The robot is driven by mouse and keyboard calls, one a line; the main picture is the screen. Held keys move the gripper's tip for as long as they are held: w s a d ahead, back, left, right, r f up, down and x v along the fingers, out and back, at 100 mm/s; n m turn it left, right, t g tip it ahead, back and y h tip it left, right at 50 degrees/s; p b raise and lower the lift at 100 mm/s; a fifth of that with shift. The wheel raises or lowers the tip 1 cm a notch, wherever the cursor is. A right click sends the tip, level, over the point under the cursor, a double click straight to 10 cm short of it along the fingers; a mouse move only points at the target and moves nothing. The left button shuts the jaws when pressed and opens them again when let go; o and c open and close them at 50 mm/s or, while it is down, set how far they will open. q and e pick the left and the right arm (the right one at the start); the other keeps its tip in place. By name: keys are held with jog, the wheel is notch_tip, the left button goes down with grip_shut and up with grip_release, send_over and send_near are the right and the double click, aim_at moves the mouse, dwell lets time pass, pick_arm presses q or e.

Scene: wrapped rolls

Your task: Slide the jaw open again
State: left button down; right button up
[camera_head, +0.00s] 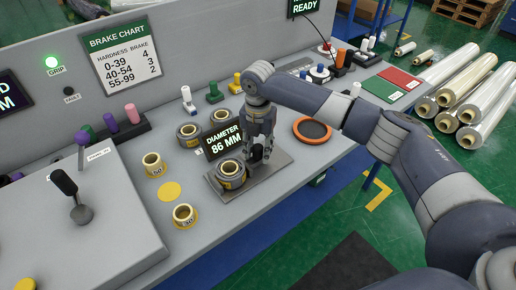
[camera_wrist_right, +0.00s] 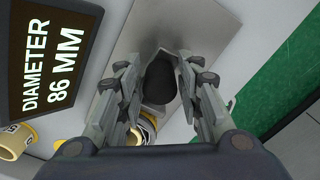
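The measuring station is a flat metal plate (camera_head: 266,178) on the bench, with a wrapped roll (camera_head: 231,174) at its left end. A sign (camera_head: 223,142) behind it reads "DIAMETER 86 MM". My right gripper (camera_head: 258,152) points down over the plate, right of the roll. In the right wrist view a dark rounded knob (camera_wrist_right: 160,80), seemingly the jaw's handle, stands between the fingers of my right gripper (camera_wrist_right: 160,72). The fingers are apart on either side of it, with a gap showing at the left. The jaw's contact with the roll is hidden. My left gripper is not in view.
Grey wrapped rolls (camera_head: 189,135) stand behind the sign. Yellow-rimmed cores (camera_head: 184,215) stand on the bench at left, near a lever (camera_head: 72,196). A "BRAKE CHART" (camera_head: 120,57) hangs behind; a green "GRIP" lamp (camera_head: 52,62) is lit.

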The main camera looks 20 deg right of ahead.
jog(key=c, duration=0.4)
grip_shut()
jog(key=shift+w+d+r+p, duration=0.2)
jog(key=shift+d+p, duration=0.15)
jog(key=shift+p, duration=0.2)
jog(key=shift+d+p, duration=0.3)
jog(key=shift+d, duration=0.05)
jog(key=shift+w+d+f, duration=0.1)
jog(key=shift+w, duration=0.05)
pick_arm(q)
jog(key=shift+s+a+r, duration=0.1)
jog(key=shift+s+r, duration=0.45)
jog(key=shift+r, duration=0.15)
pick_arm(e)
jog(key=o, duration=0.6)
grip_release()
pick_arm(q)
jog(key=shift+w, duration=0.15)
pick_arm(e)
jog(key=shift+o, duration=0.2)
jog(key=shift+d, duration=0.1)
